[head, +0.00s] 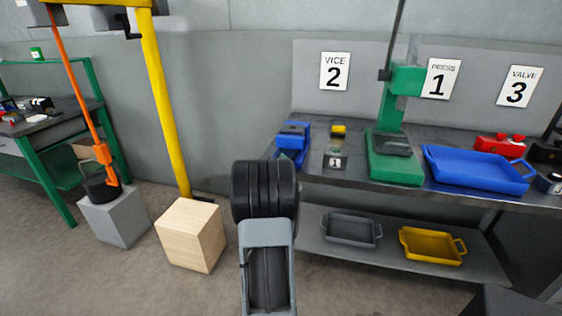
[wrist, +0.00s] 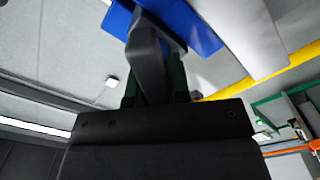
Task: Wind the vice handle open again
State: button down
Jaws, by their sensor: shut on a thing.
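The blue vice (head: 293,135) sits at the left end of the workbench, below the VICE 2 sign. In the wrist view its blue body (wrist: 200,22) shows at the top. The dark grey vice handle (wrist: 148,58) runs down from the vice to my gripper (wrist: 156,92). My gripper is shut on the handle; the fingertips themselves are mostly hidden behind the dark gripper body. In the head view my arm stands in front of the bench's left end, and my gripper and the handle cannot be made out there.
The green press (head: 393,150) stands right of the vice, with a blue tray (head: 480,170) beside it. A small yellow-topped piece (head: 338,130) lies between vice and press. Below are a grey tray (head: 350,230) and a yellow tray (head: 432,246). A wooden block (head: 190,235) stands left on the floor.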

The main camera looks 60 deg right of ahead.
dwell(0.3)
jog(key=c, duration=1.1)
grip_release()
jog(key=shift+a, duration=0.15)
jog(key=v, duration=1.3)
jog(key=shift+a, duration=0.3)
